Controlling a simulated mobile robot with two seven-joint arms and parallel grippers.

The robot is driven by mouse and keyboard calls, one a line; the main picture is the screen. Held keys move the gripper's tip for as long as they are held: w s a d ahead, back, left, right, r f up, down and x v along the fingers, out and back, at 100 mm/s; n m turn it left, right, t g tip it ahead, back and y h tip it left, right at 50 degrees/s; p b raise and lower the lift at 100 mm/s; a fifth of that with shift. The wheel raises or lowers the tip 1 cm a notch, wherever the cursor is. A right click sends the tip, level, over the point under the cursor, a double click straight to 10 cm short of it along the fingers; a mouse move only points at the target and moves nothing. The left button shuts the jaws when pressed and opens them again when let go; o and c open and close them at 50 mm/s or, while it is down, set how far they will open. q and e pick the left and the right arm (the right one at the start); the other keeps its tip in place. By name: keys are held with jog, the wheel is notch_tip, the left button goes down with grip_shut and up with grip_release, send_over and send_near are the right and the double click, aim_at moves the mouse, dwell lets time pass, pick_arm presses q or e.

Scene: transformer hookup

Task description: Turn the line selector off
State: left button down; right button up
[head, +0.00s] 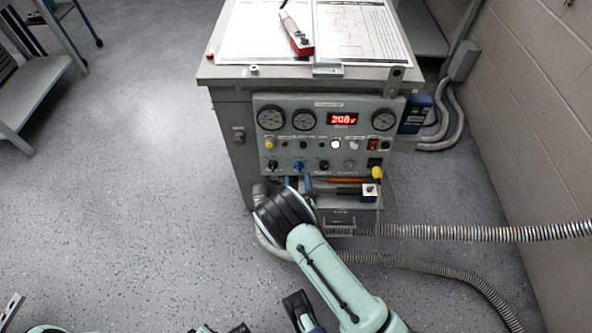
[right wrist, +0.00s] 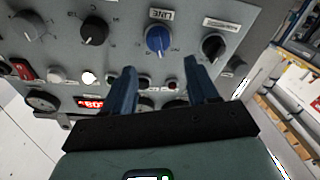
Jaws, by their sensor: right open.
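The line selector is a blue round knob with a white pointer mark (right wrist: 158,40), below a LINE label as the right wrist view shows it upside down. In the head view the blue knob (head: 298,166) is in the lower row of the grey panel (head: 325,105). My right gripper (right wrist: 160,78) is open, its two blue fingers pointing at the panel with the knob just beyond and between them. No contact shows. In the head view my right gripper (head: 298,184) is just below the knob, partly hidden by my wrist. Parts at the bottom edge may be my left gripper, too cropped to tell.
Black knobs (right wrist: 94,30) (right wrist: 213,46) flank the blue one. A red display (head: 342,119), gauges and small buttons are above. A yellow knob or plug (head: 377,173) is at right. Papers and a red-and-white tool (head: 297,35) lie on top. Hoses (head: 470,233) run right.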

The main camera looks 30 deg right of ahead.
aim_at(297, 167)
jog(key=b+x, duration=0.1)
jog(key=x, duration=0.4)
jog(key=c, duration=1)
